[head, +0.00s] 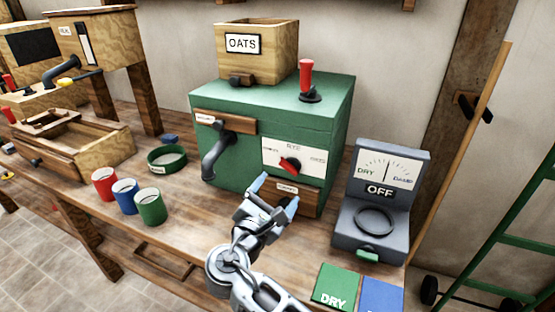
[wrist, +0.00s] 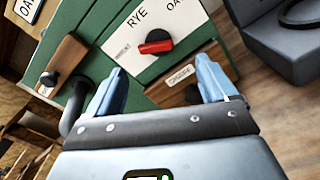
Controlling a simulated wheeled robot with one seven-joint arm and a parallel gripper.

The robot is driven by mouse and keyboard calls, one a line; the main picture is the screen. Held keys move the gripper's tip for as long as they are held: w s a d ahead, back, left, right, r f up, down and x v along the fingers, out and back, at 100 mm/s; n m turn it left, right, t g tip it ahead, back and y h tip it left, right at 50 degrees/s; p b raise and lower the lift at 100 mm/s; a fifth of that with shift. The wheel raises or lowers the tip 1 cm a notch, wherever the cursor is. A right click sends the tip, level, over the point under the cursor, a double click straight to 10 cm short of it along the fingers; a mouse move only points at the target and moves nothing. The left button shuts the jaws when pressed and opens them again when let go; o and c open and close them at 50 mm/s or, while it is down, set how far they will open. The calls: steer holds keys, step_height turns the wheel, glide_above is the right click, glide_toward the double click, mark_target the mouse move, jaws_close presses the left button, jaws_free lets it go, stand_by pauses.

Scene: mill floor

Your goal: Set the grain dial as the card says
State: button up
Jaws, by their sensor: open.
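The grain dial is a red and black knob (head: 290,165) on a white plate (head: 312,158) on the front of the green mill (head: 270,110). The plate reads RYE at the top and OATS at the right; the left label is too small to read. The knob also shows in the wrist view (wrist: 156,45); I cannot tell which label it points at. My gripper (head: 277,194) is open and empty, just below and in front of the dial, its fingers (wrist: 160,72) apart and not touching the knob. A white card reading OATS (head: 243,43) is on the wooden hopper.
A grey DRY/DAMP meter (head: 380,195) stands right. Red (head: 105,184), blue (head: 124,194) and green (head: 150,205) cups stand left. A green DRY tile (head: 336,286) lies in front.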

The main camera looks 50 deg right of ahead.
mark_target(288, 170)
steer(key=shift+w+p+x, duration=0.2)
steer(key=shift+p+x, duration=0.1)
steer(key=shift+x, duration=1.85)
steer(key=shift+w+p+x, duration=0.2)
steer(key=shift+p+x, duration=0.1)
steer(key=shift+x, duration=1.85)
steer(key=shift+a, duration=0.15)
steer(key=c, duration=1.1)
steer(key=shift+o, duration=0.2)
